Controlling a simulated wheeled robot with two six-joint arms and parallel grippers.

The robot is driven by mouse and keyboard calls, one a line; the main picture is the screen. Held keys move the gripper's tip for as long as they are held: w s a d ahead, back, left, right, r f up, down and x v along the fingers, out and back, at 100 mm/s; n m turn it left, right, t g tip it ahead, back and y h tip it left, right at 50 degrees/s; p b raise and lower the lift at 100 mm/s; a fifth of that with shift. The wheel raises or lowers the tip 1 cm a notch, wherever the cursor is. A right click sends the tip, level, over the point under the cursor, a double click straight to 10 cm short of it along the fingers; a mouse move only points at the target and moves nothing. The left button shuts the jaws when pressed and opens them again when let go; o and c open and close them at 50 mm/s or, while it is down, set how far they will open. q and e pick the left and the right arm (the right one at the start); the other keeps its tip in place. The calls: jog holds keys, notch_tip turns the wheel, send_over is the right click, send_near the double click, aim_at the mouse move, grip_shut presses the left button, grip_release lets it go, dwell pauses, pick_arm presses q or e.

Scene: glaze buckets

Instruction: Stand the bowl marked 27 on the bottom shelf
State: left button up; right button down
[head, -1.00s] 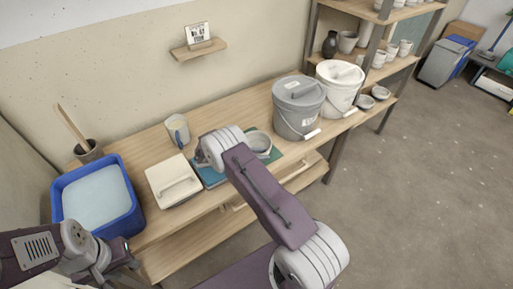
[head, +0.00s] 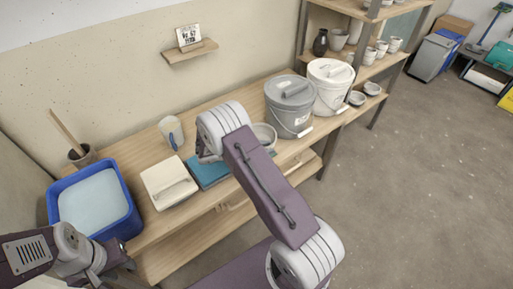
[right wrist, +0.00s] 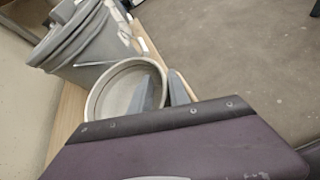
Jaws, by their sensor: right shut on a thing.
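A pale grey bowl (head: 264,134) shows in the head view behind my right arm, partly hidden by it. In the right wrist view the bowl (right wrist: 112,88) is large, with its open top facing the camera. My right gripper (right wrist: 160,86) is shut on its right-hand rim; in the head view my arm hides the fingers. No mark 27 is readable. The rack's lowest visible shelf (head: 348,116) is right of the buckets. My left gripper (head: 122,264) is at the lower left, away from the bowl; its jaws are unclear.
A grey lidded bucket (head: 289,108) and a white bucket (head: 328,88) stand beyond the bowl. Small bowls (head: 357,99) sit on the lowest visible shelf. A blue tub (head: 130,222), a cream lidded box (head: 165,181) and a mug (head: 171,131) are on the bench's left part.

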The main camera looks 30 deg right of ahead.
jog(key=s+d+r, duration=0.2)
jog(key=s+r, duration=0.2)
jog(key=s, duration=0.2)
jog(key=shift+s+d, duration=0.15)
jog(key=shift+d, duration=0.15)
